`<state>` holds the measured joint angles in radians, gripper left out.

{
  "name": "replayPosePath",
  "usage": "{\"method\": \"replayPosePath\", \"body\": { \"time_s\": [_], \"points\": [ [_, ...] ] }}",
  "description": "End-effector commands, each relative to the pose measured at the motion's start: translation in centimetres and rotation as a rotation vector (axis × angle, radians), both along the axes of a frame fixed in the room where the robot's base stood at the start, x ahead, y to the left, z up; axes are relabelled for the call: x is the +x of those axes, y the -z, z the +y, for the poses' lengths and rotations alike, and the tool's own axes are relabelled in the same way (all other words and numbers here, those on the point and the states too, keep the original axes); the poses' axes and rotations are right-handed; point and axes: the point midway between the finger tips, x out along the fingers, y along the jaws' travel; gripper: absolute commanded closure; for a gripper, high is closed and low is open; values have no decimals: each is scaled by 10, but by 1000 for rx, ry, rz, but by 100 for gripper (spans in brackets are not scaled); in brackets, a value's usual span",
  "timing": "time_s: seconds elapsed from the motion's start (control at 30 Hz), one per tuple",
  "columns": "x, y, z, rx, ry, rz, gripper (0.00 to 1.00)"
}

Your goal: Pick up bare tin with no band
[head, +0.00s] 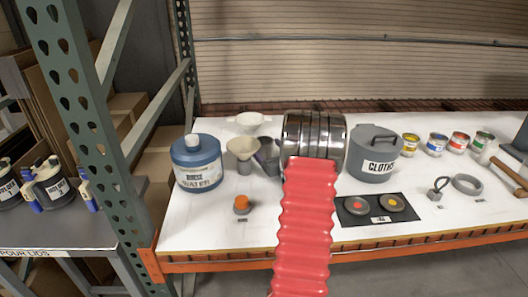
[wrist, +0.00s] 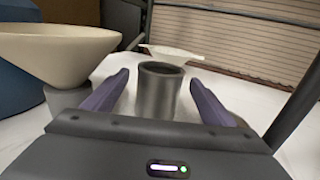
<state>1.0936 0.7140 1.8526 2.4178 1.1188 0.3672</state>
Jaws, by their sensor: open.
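The bare tin (wrist: 160,95) is a plain dark grey cylinder with an open top and no coloured band. It stands upright on the white surface in the wrist view. My gripper (wrist: 158,78) is open, with one purple finger on each side of the tin. Gaps show between the fingers and the tin.
A cream funnel (head: 242,150) and a blue jug (head: 197,163) stand left; a white funnel (head: 249,122) is behind. A grey CLOTHS bin (head: 374,158) stands right. Several banded tins (head: 435,145) line the far right. A black mat (head: 380,210) with two discs lies in front.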

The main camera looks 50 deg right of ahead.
Motion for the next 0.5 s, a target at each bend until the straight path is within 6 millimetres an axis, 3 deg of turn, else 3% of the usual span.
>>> {"method": "replayPosePath", "body": {
  "time_s": [0.2, 0.5],
  "points": [
    [19, 0, -9, 0, 0, -1, 22],
    [19, 0, -9, 1, 0, 0, 22]
  ]
}}
